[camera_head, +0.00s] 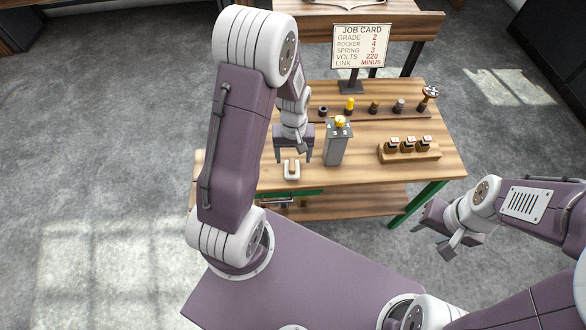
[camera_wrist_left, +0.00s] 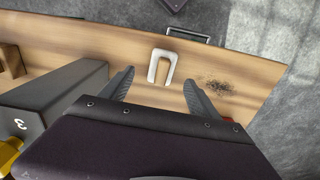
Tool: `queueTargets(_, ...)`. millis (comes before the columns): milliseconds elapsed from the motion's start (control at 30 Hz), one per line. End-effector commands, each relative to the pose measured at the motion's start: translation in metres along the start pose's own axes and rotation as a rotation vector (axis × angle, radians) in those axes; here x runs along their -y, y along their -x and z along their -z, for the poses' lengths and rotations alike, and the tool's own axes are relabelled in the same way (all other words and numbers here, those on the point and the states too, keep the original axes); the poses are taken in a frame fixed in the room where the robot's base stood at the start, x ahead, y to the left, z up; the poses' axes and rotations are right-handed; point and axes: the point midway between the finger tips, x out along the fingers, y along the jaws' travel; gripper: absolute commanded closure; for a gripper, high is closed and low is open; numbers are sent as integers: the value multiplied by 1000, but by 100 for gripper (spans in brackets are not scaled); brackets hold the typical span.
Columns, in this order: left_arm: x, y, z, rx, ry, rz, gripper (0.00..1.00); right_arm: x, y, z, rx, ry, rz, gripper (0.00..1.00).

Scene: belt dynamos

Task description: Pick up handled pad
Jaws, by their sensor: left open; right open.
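A small pale U-shaped piece with a tan middle (camera_head: 291,169), which looks like the handled pad, lies on the wooden workbench near its front edge. It also shows in the left wrist view (camera_wrist_left: 153,72), lying flat, where I cannot tell if the tan middle is a handle or the bench. My left gripper (camera_head: 294,159) is open and points down at the pad, with nothing held. In the left wrist view its two fingers (camera_wrist_left: 159,80) are spread, one to either side of the pad and apart from it. My right gripper (camera_head: 437,238) is open and empty, off the bench at the right.
A grey upright box (camera_head: 335,150) with a yellow top stands close right of my left gripper. A wooden block (camera_head: 408,153) with several dark pieces stands right of it. A rail (camera_head: 385,111) with several small parts and a job card (camera_head: 361,46) are behind. A dark smudge (camera_wrist_left: 214,87) marks the bench.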

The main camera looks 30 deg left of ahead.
Motion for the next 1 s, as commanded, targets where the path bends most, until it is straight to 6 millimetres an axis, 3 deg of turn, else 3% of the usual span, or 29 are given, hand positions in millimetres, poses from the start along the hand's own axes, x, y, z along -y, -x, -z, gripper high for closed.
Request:
queueTargets(233,1,-17,0,0,0,0,29,0,-4,0,0,0,0,52)
queueTargets(500,5,-61,1,0,0,0,29,0,-12,-1,0,0,0,52)
queueTargets(767,4,-64,2,-2,0,-1,29,0,-11,-1,0,0,0,52)
queueTargets(1000,4,-64,1,-2,0,-1,95,0,-11,-1,0,0,0,52)
